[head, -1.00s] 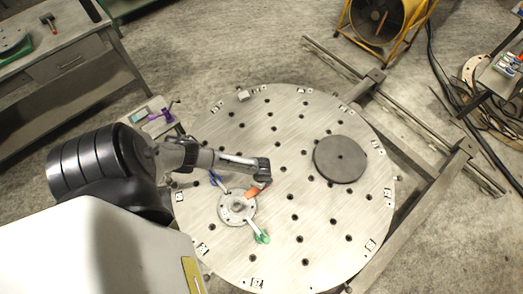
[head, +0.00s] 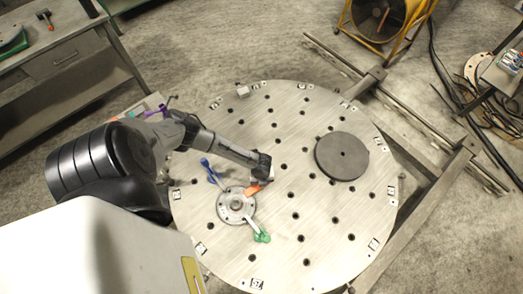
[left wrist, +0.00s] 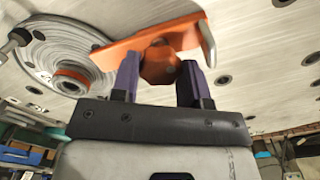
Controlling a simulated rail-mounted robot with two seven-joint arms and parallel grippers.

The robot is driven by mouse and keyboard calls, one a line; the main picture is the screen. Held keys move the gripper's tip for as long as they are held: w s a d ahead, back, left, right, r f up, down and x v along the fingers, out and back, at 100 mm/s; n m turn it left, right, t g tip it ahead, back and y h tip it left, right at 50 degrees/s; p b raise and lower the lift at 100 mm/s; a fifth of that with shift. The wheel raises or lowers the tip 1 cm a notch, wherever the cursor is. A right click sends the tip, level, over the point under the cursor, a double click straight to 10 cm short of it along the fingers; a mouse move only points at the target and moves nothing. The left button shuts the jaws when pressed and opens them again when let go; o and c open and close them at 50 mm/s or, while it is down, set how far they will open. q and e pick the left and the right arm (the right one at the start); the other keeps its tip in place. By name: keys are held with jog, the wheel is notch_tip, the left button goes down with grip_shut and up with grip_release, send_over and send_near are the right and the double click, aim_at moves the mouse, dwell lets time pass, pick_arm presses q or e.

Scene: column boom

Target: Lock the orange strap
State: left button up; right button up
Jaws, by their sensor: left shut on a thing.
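The orange strap (head: 252,190) lies between the round flange (head: 236,206) and my left gripper (head: 262,178) in the head view. In the left wrist view, the purple fingers of my left gripper (left wrist: 161,76) are shut on a rounded orange knob of the orange strap (left wrist: 128,47). The strap's left end reaches over the ribbed flange (left wrist: 70,50) in that view. A blue strap (head: 208,170) and a green strap (head: 261,237) also stand around the flange. The left wrist hides part of the orange strap in the head view. My right gripper is not in view.
The flange sits on a round metal table (head: 300,225) with several holes. A dark disc (head: 341,156) lies to the right on it. A bench (head: 60,65) stands at the upper left, and a yellow-framed fan (head: 380,20) at the top. The table's lower right is clear.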

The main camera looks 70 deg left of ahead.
pick_arm(q)
jog(key=shift+m+b, duration=0.5)
jog(key=shift+m, duration=1)
jog(key=o, duration=0.6)
jog(key=shift+o, duration=0.2)
jog(key=shift+r, duration=0.25)
notch_tip(320, 180, up, 13)
jog(key=shift+r+p, duration=0.15)
jog(key=shift+p, duration=0.15)
